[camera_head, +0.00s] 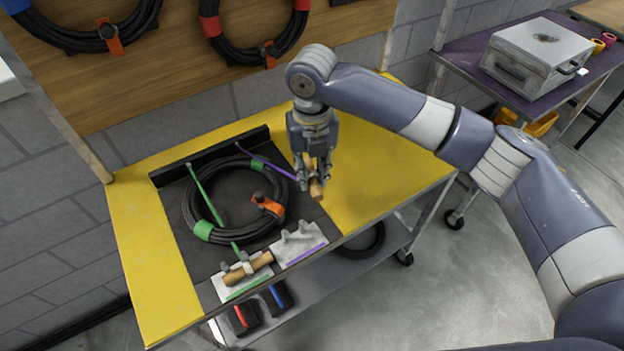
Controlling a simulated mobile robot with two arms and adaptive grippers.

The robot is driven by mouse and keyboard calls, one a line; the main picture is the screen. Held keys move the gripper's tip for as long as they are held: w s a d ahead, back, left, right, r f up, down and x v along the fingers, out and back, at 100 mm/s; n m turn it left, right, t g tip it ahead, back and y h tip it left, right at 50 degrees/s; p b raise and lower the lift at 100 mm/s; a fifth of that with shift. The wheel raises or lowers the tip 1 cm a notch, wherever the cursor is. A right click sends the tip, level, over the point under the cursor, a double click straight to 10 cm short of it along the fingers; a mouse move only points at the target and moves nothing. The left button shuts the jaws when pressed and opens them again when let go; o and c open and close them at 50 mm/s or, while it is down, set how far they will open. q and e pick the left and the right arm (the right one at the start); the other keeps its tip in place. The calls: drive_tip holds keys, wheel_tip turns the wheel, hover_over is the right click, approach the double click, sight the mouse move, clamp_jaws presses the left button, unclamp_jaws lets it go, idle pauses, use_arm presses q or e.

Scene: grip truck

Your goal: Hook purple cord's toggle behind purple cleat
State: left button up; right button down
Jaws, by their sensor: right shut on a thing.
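My right gripper (315,182) is shut on the purple cord's wooden toggle (317,191), held above the table's dark mat near its right side. The purple cord (268,164) runs from the back of the black cable coil to the gripper, where its end is partly hidden. The purple cleat (304,254), a pale plate with grey posts and a purple stripe, lies at the mat's front, below the gripper in the picture. No toggle sits at it. My left gripper is out of view.
A green cord (206,203) crosses the coil (190,218) to a wooden toggle (248,268) at the green cleat (232,291). An orange clip (268,206) is on the coil. The yellow tabletop (375,185) to the right is clear. A black ledge (210,155) edges the mat's back.

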drive_tip(key=shift+r, duration=0.5)
drive_tip(key=shift+f, duration=0.15)
drive_tip(key=shift+f, duration=1.25)
